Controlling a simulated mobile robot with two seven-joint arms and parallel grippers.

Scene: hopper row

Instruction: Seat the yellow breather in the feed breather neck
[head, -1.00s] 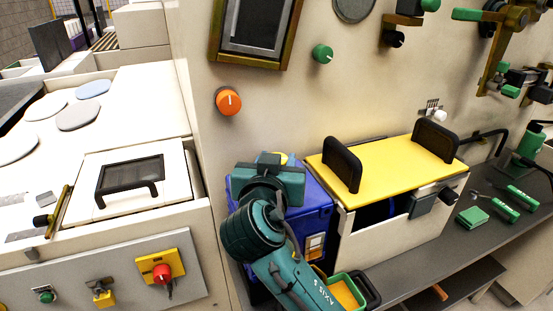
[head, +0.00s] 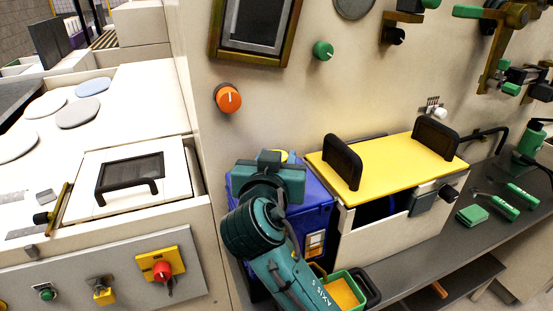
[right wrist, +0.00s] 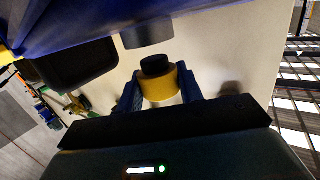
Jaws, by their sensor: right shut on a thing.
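My right gripper (right wrist: 160,92) is shut on the yellow breather (right wrist: 160,87), a short yellow cylinder with a black end, in the right wrist view. A short grey cylinder (right wrist: 147,34), which looks like the feed breather neck, is just beyond the black end. A gap shows between them in the picture; how well they line up I cannot tell. In the head view my teal right wrist covers most of the gripper, and only a sliver of yellow (head: 281,156) shows behind it, by the blue box (head: 312,215). My left gripper is in neither view.
A cream bin with a yellow lid (head: 385,160) and black handles stands right of the blue box. A green tray (head: 346,291) is in front. An orange knob (head: 228,99) is on the wall. A dark rounded part (right wrist: 72,65) is close to the gripper.

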